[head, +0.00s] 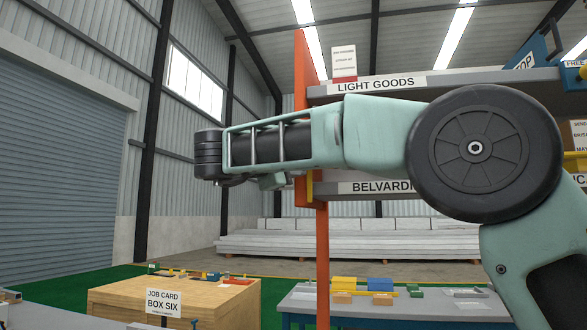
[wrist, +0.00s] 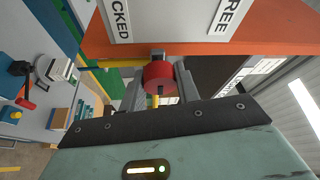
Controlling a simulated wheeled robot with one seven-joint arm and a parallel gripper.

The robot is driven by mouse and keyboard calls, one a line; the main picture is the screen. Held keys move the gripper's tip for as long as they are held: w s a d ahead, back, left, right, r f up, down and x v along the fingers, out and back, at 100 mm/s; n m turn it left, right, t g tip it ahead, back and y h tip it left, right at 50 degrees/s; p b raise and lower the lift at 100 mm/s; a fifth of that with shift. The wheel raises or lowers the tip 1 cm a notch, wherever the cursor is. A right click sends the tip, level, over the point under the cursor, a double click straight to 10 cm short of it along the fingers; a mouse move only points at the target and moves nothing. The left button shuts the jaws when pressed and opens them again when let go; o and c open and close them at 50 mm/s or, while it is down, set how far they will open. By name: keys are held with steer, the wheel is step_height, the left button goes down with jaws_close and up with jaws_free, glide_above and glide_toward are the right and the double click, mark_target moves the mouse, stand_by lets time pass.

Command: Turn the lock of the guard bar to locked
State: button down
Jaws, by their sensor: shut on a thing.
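My gripper (wrist: 160,80) is shut on a round red knob (wrist: 158,72) in the wrist view, with one finger on each side of it. The knob stands in front of an orange upright (wrist: 175,38). A label ending in "CKED" (wrist: 118,18) is to the upper left of the knob, and a "FREE" label (wrist: 228,16) to the upper right. A thin yellow bar (wrist: 118,64) runs left from behind the knob. I cannot tell which label the knob is set to. In the head view my forearm hides most of this spot; the orange upright (head: 322,255) shows below it.
Shelves marked "LIGHT GOODS" (head: 430,85) stand to the right of the upright, behind my arm. A wooden box (head: 215,300) with a "JOB CARD BOX SIX" sign (head: 164,302) is at lower left. A grey-topped table (head: 400,305) holds coloured blocks.

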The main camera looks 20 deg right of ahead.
steer(key=shift+f+m, duration=0.1)
steer(key=shift+m, duration=0.2)
steer(key=c, duration=1)
jaws_free()
steer(key=b+v, duration=0.1)
steer(key=v, duration=0.7)
steer(key=b+v, duration=0.1)
steer(key=v, duration=0.8)
steer(key=shift+s+a+b, duration=0.1)
steer(key=shift+a+b, duration=0.15)
steer(key=shift+b, duration=0.1)
